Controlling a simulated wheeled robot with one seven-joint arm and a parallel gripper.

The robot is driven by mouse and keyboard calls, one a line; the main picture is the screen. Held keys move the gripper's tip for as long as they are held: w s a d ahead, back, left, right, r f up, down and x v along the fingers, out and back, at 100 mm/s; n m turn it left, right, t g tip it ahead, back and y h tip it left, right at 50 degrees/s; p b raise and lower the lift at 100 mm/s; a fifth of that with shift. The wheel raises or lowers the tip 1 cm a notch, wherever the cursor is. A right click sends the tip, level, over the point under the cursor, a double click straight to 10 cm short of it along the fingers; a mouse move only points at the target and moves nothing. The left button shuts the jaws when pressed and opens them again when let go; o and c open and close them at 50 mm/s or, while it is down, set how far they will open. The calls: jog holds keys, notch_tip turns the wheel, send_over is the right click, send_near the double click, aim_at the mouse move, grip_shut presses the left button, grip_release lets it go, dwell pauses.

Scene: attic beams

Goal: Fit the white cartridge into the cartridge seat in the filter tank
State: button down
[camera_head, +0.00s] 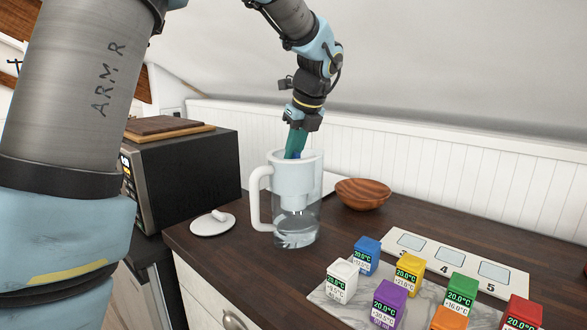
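The filter tank (309,221) is a clear jug with a white handle, standing upright on the dark wooden counter. Its pale upper insert (296,182) narrows to a stub in the middle; the cartridge seat itself is hidden inside. My gripper (294,153) points down over the tank's mouth, its teal-blue lower part reaching to the rim or just inside. The fingertips are hidden or too small to tell apart, so I cannot see whether they hold anything. I cannot make out the white cartridge as a separate thing; it may be hidden within the tank or gripper.
A white lid (212,224) lies left of the tank. A wooden bowl (362,193) stands right of it. Several coloured display cubes (390,302) stand on a marble slab (322,295) at front right, before a numbered white board (405,232). A dark microwave (190,178) stands left.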

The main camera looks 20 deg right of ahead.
jog(key=shift+f, duration=2.1)
jog(key=shift+f, duration=0.15)
jog(key=c, duration=0.8)
grip_release()
jog(key=shift+c, duration=0.2)
jog(key=b+v, duration=0.1)
jog(key=v, duration=1.1)
